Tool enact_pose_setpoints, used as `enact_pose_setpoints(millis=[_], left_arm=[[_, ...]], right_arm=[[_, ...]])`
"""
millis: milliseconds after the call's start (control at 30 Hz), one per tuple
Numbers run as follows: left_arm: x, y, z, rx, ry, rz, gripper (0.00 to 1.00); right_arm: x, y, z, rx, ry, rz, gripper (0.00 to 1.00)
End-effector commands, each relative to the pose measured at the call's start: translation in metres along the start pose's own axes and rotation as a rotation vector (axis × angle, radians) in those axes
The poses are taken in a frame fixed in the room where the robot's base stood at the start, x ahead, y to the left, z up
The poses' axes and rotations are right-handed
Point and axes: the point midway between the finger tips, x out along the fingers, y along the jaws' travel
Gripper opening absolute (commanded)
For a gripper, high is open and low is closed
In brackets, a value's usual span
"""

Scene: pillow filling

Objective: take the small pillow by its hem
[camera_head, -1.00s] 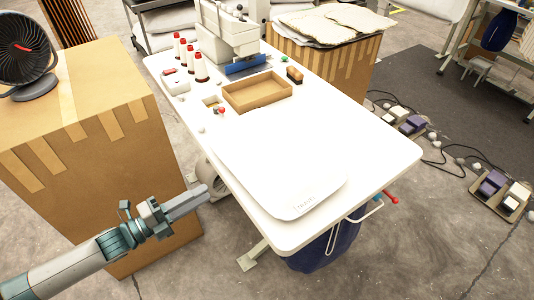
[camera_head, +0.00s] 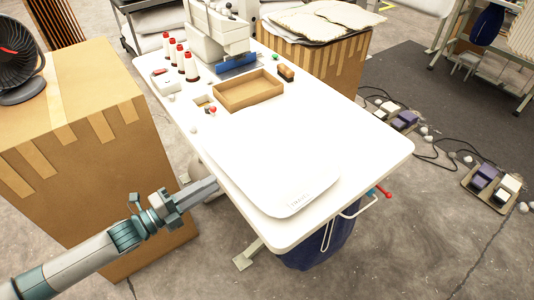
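The small pillow appears as a flat white rounded shape (camera_head: 270,165) lying on the white table (camera_head: 360,140), with a small printed mark near its front corner. It is hard to tell from the white tabletop. My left gripper (camera_head: 208,187) is beside the table's left edge, apart from the pillow and to its left. Its fingers look close together with nothing seen between them, but I cannot tell whether they are fully shut. My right gripper is not in view.
A large cardboard box (camera_head: 75,170) with a black fan (camera_head: 18,65) stands left of the table. A sewing machine (camera_head: 215,35), several red-topped thread cones (camera_head: 191,68) and a shallow brown tray (camera_head: 248,92) are toward the back. The table's right front is clear.

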Motion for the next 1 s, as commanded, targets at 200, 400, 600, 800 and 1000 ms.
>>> enact_pose_setpoints(millis=[200, 400, 600, 800, 1000], left_arm=[[0.023, -0.001, 0.0, 0.0, 0.001, -0.003, 0.22], [0.042, 0.0, 0.0, 0.001, 0.001, -0.002, 0.22], [0.062, 0.0, 0.0, 0.001, 0.001, -0.002, 0.22], [0.075, 0.0, 0.0, 0.0, -0.001, -0.001, 0.22], [0.081, 0.0, 0.0, 0.0, 0.0, 0.0, 0.22]], right_arm=[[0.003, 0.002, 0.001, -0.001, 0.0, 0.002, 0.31], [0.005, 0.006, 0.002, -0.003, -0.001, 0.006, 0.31], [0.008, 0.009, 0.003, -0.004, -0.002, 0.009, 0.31], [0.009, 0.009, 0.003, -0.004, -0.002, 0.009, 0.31], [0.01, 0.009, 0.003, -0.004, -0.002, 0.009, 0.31]])
